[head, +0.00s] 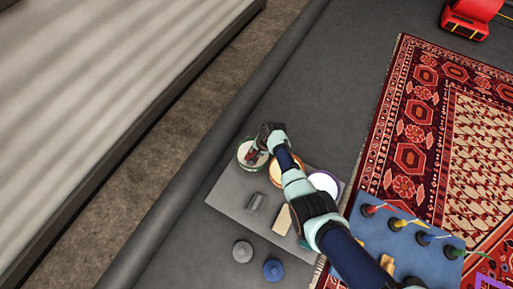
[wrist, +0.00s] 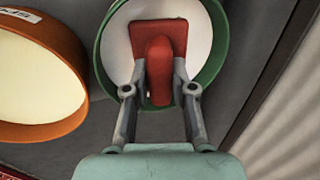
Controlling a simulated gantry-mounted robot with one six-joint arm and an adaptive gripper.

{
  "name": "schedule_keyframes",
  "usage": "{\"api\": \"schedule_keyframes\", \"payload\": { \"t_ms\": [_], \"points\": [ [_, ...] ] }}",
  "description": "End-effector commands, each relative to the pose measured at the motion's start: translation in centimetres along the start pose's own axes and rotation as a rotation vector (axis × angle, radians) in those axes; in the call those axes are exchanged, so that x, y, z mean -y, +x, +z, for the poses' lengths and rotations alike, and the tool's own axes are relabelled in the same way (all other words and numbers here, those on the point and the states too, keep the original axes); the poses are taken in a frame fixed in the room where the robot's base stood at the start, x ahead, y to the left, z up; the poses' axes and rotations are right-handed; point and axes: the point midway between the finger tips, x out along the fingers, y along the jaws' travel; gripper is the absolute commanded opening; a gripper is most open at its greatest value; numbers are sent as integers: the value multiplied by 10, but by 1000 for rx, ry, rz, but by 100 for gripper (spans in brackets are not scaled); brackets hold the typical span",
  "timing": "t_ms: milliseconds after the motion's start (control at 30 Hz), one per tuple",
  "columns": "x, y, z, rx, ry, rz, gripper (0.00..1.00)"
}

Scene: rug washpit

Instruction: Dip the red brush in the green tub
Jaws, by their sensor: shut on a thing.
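The red brush (wrist: 160,36) is held between the fingers of my gripper (wrist: 160,92), which is shut on its raised middle part. In the wrist view the brush lies over the mouth of the green tub (wrist: 219,71), which has pale contents. I cannot tell whether the brush touches the contents. In the head view my gripper (head: 254,155) is at the green tub (head: 242,164), and a bit of the red brush (head: 250,155) shows beneath the fingers.
An orange tub (wrist: 42,132) stands beside the green one, and a white-filled tub (head: 324,184) stands further right. A grey block (head: 255,203) and a cream block (head: 282,220) lie on the grey board (head: 228,199). A blue rack (head: 405,248) and a patterned rug (head: 420,140) lie to the right.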

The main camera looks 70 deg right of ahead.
Motion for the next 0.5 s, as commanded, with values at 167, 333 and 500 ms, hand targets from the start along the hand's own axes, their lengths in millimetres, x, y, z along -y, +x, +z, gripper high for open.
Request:
{"api": "schedule_keyframes", "payload": {
  "t_ms": [167,333,500],
  "points": [
    [0,0,0,0,0,0,0],
    [0,0,0,0,0,0,0],
    [2,-7,0,-1,0,-1,0]
  ]
}}
